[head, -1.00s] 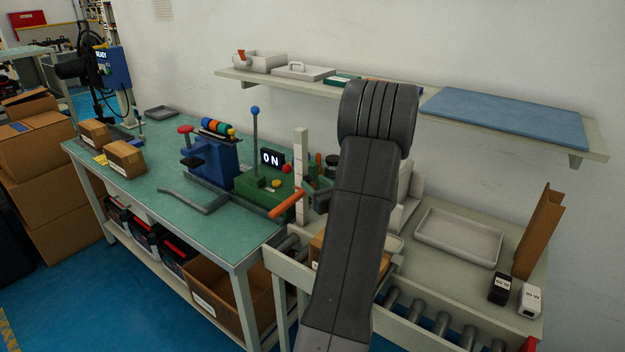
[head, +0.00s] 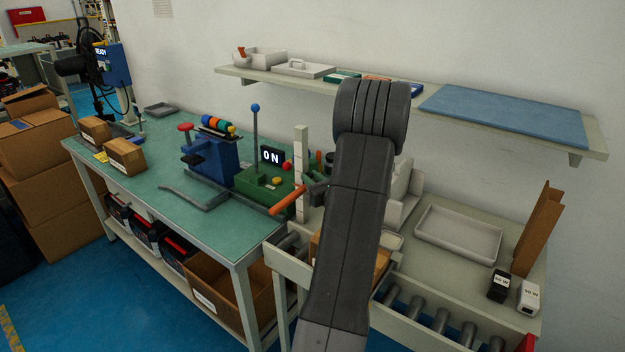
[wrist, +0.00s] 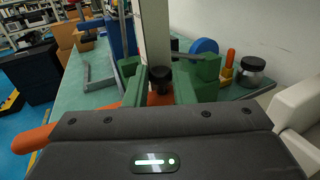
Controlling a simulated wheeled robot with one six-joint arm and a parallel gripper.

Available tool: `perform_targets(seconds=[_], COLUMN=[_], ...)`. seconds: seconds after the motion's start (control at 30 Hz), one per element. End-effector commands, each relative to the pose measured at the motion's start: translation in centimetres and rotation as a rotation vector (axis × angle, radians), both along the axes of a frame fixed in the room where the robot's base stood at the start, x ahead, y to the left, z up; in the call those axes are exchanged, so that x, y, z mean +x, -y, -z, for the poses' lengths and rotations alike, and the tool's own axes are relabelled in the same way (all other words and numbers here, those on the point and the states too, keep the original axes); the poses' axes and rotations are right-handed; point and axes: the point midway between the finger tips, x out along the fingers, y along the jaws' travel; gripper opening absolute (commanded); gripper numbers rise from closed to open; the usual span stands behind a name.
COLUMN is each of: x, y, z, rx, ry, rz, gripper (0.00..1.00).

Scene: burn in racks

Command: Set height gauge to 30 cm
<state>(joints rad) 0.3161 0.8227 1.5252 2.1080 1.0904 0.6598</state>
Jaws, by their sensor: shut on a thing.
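The height gauge is a pale upright post (head: 301,160) with faint marks on its face, standing at the right end of the green bench. An orange arm (head: 288,201) sticks out from its lower part toward the front left. My gripper (head: 313,194) is at the post's right side, partly hidden by my arm. In the wrist view the post (wrist: 154,35) rises straight ahead. A black knob (wrist: 160,76) on the orange slider sits between my gripper's green fingers (wrist: 160,92), which are shut on it. The orange arm (wrist: 38,139) extends left. I cannot read the scale.
A green fixture (head: 262,187) with a blue-tipped lever and an "ON" display stands left of the gauge. A blue vise-like fixture (head: 210,162) is farther left. A shelf (head: 400,94) hangs behind. An empty tray (head: 458,233) lies to the right.

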Motion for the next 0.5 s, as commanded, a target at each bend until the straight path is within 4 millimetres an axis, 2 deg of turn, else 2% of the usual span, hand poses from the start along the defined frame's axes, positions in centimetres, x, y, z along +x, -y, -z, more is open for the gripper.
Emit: perform_targets(seconds=[0.17,0.5], x=[0.0,0.0], y=[0.0,0.0], z=[-2.8,-10.9], rx=[-0.001,-0.002], ry=[0.006,0.006], rz=[0.001,0.000], gripper=[0.00,0.00])
